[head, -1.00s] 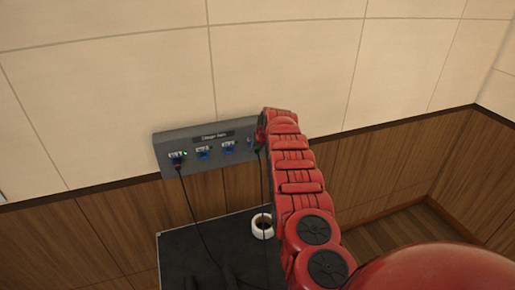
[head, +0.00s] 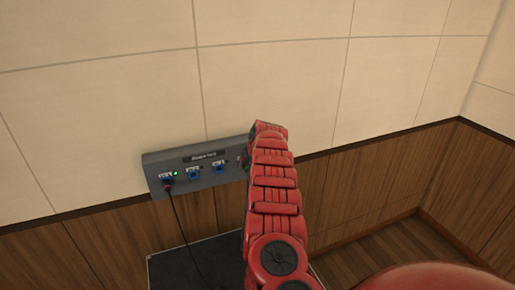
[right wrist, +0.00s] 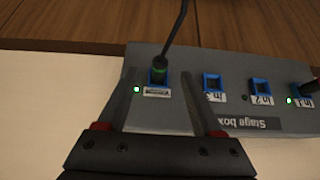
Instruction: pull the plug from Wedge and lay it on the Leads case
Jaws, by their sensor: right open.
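The grey stage box (head: 215,178) is on the wall, and it shows upside down in the right wrist view (right wrist: 150,118). A plug with a green band (right wrist: 158,72) sits in its end socket, its dark cable leading away. The label at that socket is too small to read; a green light glows beside it. My right gripper (right wrist: 158,84) is open, one finger on each side of this plug, with gaps showing. In the head view my right arm hides this plug and most of the gripper. A black case top (head: 195,262), likely the Leads case, is below the box. My left gripper is out of view.
Another plug (head: 167,184) with a red band sits in the In 1 socket, beside a green light; its cable hangs down across the black case. Sockets In 2 (right wrist: 261,90) and In 3 (right wrist: 212,84) are empty. The wall above the box is clear.

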